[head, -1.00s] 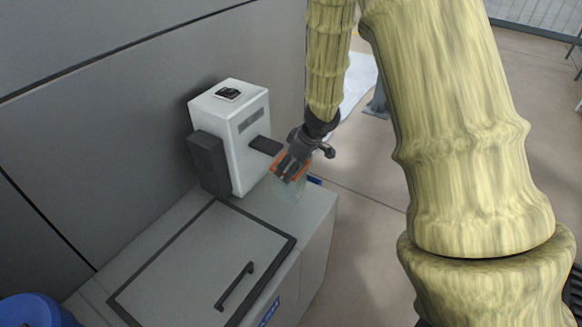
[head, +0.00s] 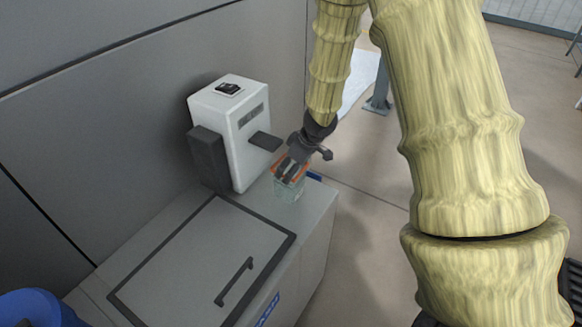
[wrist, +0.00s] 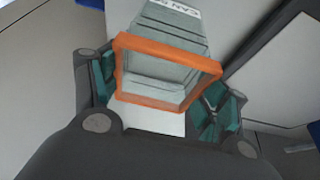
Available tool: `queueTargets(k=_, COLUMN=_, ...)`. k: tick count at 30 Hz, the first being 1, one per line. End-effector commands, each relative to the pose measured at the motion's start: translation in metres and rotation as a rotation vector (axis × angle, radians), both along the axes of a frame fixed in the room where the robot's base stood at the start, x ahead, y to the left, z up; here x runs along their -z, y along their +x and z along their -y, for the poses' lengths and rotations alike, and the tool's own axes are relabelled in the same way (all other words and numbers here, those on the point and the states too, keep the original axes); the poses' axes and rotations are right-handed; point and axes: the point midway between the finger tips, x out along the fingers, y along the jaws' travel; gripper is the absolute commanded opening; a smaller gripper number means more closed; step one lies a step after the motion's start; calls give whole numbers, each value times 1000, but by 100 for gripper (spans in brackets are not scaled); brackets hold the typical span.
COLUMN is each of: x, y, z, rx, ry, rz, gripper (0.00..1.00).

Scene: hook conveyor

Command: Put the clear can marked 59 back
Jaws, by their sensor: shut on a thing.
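The clear can (head: 289,189) is a see-through, slightly green container with an orange rim. In the head view it is at the right end of the grey cabinet top, beside the white machine. In the wrist view the can (wrist: 168,62) carries a white label reading "CAN" with the number cut off at the picture's edge. My gripper (head: 289,172) points down over it and is shut on its orange rim; the fingers (wrist: 165,85) sit on either side of the rim in the wrist view. I cannot tell whether the can's base touches the cabinet top.
The white machine (head: 231,130) with a dark side block and a protruding dark shelf (head: 265,141) stands close left of my gripper. The grey cabinet (head: 310,222) has a dark-framed lid with a handle (head: 234,281). A blue round container (head: 35,310) is at lower left.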

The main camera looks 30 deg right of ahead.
Motion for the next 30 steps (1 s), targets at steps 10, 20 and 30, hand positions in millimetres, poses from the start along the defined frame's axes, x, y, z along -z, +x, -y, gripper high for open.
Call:
queueTargets(k=10, x=2, y=0, z=0, rx=0, ry=0, rz=0, gripper=96)
queueTargets(k=20, x=-4, y=0, z=0, rx=-1, ry=-1, rz=2, gripper=96)
queueTargets(k=30, x=-55, y=-18, z=10, rx=-2, ry=-3, rz=2, gripper=96)
